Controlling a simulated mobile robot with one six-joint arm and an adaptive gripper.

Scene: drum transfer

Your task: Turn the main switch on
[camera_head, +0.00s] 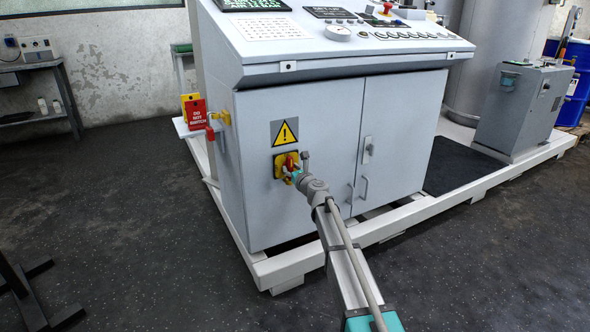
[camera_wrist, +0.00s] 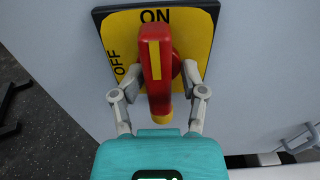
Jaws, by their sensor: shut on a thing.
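The main switch is a red handle (camera_wrist: 158,70) with a yellow stripe on a yellow plate (camera_wrist: 193,28). ON is printed at the plate's top and OFF at its left, as the wrist view shows it. The handle stands upright in that view, its stripe in line with ON. In the head view, the yellow plate (camera_head: 279,168) is on the cabinet's front, below a warning triangle. My gripper (camera_wrist: 161,80) is shut on the red handle, one finger on each side. In the head view, my gripper (camera_head: 295,171) partly hides the handle.
The grey control cabinet (camera_head: 310,110) stands on a white frame (camera_head: 395,225). A red lockout tag (camera_head: 196,114) hangs at its left edge. Door handles (camera_head: 363,187) are right of the switch. A grey box unit (camera_head: 525,105) stands farther right. The dark floor (camera_head: 120,220) at left is largely clear.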

